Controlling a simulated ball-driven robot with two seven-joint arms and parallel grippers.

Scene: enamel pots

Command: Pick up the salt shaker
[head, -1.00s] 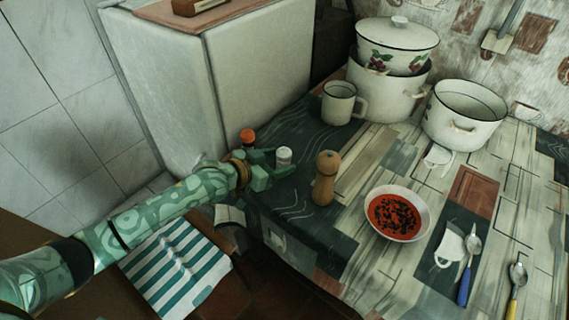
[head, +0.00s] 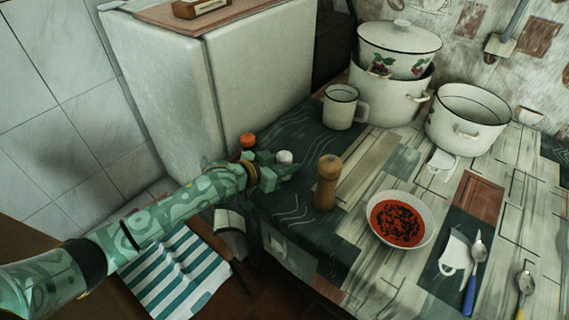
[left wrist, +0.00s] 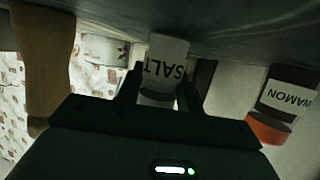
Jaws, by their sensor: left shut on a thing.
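The salt shaker (head: 285,156) is small, with its pale top showing in the head view beside the green fingers. In the left wrist view the picture is upside down and the white shaker (left wrist: 166,52) shows its SALT label between the two dark fingers. My left gripper (head: 283,170) is at the table's left end, shut on the shaker; its fingers also show in the left wrist view (left wrist: 161,88). The shaker's lower part is hidden by the fingers in the head view. I cannot tell whether its base touches the table. My right gripper is not in view.
An orange-capped spice jar (head: 247,141) stands close on the left, and a wooden mill (head: 327,182) on the right. A bowl of red soup (head: 399,219), a mug (head: 342,106) and white pots (head: 466,118) stand farther right. A fridge (head: 235,75) rises behind.

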